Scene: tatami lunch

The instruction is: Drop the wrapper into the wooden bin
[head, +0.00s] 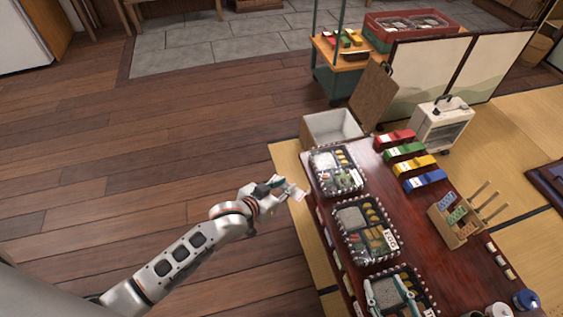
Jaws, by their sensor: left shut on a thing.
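My left gripper (281,187) reaches in from the left, at the left edge of the long dark red table. It is shut on a small pale wrapper (298,194), which sticks out to the right of the fingers, partly hidden by them. An open-topped box (332,127) with a pale inside, likely the wooden bin, stands beyond the gripper, up and right, past the table's far left corner. The gripper is apart from it.
Lunch boxes (366,228) line the table's left side. Red, green, yellow and blue cases (404,151) lie at its far end, near a wooden holder (454,220). A brown board (372,94) and a white case (441,122) stand beyond. The wooden floor at left is clear.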

